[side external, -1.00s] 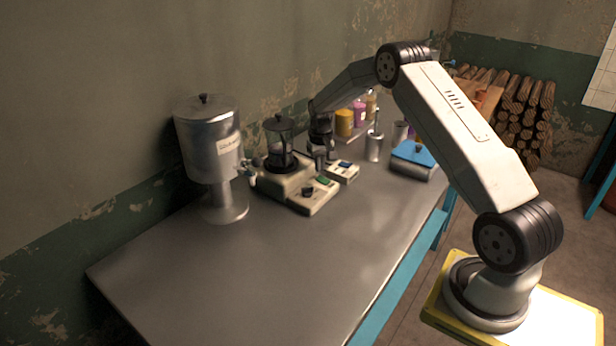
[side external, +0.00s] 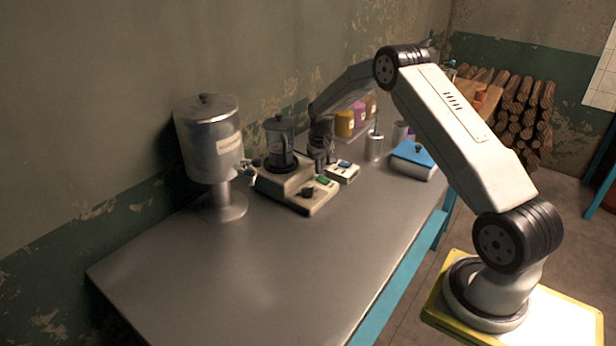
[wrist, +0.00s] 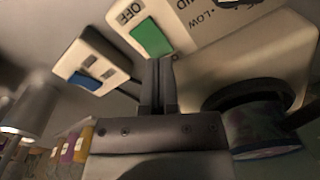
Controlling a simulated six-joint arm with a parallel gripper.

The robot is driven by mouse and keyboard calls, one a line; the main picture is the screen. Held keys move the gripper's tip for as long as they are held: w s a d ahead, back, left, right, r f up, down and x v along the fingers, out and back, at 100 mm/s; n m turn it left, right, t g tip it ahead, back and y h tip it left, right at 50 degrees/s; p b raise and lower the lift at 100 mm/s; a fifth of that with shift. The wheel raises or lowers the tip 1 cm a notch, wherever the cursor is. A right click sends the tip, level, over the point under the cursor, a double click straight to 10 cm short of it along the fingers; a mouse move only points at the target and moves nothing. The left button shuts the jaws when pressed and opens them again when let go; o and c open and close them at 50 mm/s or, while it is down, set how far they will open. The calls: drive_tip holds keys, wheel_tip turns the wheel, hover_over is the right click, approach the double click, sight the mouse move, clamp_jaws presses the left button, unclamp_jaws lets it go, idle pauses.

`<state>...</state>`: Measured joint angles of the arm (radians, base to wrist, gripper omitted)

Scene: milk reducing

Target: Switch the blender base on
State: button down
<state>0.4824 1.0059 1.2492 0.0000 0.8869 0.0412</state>
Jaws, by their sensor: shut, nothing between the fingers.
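The cream blender base (side external: 298,190) stands on the metal table with the dark glass jar (side external: 280,142) on it. Its front has a green switch (side external: 323,181) and a dark knob (side external: 308,192). In the wrist view the green switch (wrist: 152,38) sits near an "OFF" label (wrist: 130,12) and part of a "LOW" marking. My gripper (wrist: 158,64) is shut and empty, its fingertips just short of the green switch in that picture; contact cannot be told. In the side view my gripper (side external: 319,166) points down behind the green switch, close beside the base.
A small cream box with a blue switch (side external: 343,165) stands right of the base. A metal dispenser (side external: 215,155) stands left. Metal canisters (side external: 374,146), coloured jars (side external: 345,122) and a blue-topped box (side external: 414,156) are farther right. The table's front is clear.

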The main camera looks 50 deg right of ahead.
sight(318, 178)
drive_tip(key=shift+f, duration=0.9)
idle(0.8)
drive_tip(key=shift+r, duration=3.55)
drive_tip(key=shift+a, duration=0.1)
drive_tip(key=shift+a+r, duration=0.15)
drive_tip(key=shift+a, duration=0.05)
drive_tip(key=s+a+r+n+t, duration=0.15)
drive_tip(key=s+a, duration=0.25)
drive_tip(key=a, duration=0.4)
drive_tip(key=s+a+r+n, duration=0.2)
drive_tip(key=s+a+r, duration=0.1)
drive_tip(key=a, duration=0.4)
drive_tip(key=s+a+n, duration=0.1)
drive_tip(key=s+a, duration=0.4)
drive_tip(key=s, duration=0.2)
drive_tip(key=s+a+n+t, duration=0.1)
drive_tip(key=s+a, duration=0.4)
drive_tip(key=s, duration=0.3)
drive_tip(key=shift+a, duration=0.35)
